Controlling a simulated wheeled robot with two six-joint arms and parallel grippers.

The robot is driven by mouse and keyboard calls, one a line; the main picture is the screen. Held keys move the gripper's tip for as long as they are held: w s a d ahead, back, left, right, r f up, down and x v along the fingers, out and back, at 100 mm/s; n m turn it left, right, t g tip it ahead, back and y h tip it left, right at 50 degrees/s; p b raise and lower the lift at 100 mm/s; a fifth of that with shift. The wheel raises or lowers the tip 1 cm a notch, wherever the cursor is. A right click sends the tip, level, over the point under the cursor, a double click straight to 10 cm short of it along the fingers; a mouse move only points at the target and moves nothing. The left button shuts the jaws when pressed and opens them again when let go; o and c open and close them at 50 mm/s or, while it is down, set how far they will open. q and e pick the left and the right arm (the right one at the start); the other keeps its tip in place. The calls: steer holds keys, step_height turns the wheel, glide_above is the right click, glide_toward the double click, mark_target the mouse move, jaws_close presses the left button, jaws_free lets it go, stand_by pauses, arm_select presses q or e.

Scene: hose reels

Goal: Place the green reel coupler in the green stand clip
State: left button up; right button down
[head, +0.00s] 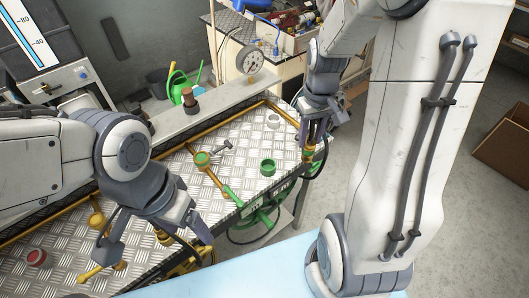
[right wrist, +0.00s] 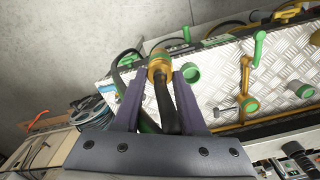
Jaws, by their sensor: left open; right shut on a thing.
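The green reel coupler (head: 308,154) is a brass fitting with a green band on the end of a dark hose. In the right wrist view the coupler (right wrist: 159,63) sticks out past the fingertips, with the hose running back between the fingers. A short green ring-like cup (head: 268,167), apparently the green stand clip, stands on the bench top near its right end, apart from the coupler. It also shows in the right wrist view (right wrist: 192,75). My left gripper (head: 152,240) is open over the bench's near edge.
A green reel (head: 256,218) hangs below the edge.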

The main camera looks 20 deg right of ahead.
steer(key=w+a+f+p, duration=0.1)
steer(key=w+a+f, duration=0.1)
steer(key=f, duration=0.1)
steer(key=w+a+f+p, duration=0.2)
steer(key=w+a+f, duration=0.1)
steer(key=f, duration=0.1)
steer(key=w+a+f+p, duration=0.1)
steer(key=w+a+f, duration=0.1)
steer(key=a+f, duration=0.1)
steer(key=shift+w+a+f+p, duration=0.25)
steer(key=shift+w+p, duration=0.1)
steer(key=shift+f, duration=0.1)
steer(key=shift+f, duration=0.1)
steer(key=shift+c, duration=2.3)
jaws_free()
